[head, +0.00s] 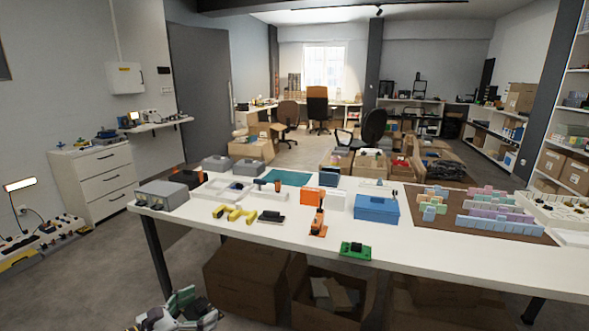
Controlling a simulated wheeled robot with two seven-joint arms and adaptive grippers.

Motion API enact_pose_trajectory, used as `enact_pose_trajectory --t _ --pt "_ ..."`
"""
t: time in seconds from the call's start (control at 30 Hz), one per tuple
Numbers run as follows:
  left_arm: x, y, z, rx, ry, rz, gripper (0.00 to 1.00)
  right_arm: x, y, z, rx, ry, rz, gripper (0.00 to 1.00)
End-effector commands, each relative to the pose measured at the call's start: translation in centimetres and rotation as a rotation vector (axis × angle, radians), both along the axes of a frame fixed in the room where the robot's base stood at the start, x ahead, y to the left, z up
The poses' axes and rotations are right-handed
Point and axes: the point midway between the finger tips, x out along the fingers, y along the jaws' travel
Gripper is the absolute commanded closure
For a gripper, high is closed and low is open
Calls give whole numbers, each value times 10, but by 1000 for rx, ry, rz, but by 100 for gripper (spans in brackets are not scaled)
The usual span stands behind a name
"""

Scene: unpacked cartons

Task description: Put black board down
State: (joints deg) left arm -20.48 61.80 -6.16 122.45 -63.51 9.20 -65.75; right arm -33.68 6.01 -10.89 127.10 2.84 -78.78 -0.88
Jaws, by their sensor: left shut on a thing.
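My left gripper (190,311) is at the bottom edge of the head view, left of centre, low in front of the white table (420,262). The held piece is apart from the tabletop. My right gripper is not in view.
On the table stand a grey box (162,194), yellow parts (233,213), a small black item (271,217), an orange tool (318,222), a green board (356,250) and a blue box (377,209). Cartons (245,280) stand underneath.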

Motion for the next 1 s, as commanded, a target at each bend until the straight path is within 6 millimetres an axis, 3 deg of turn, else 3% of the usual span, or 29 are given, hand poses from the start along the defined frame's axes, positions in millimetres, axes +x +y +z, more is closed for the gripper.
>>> enact_pose_trajectory --t 0.47,1.0 --pt "-2 18 -25 -3 4 117 36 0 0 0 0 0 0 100" --pt "-13 53 -78 -3 3 266 36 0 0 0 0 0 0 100"
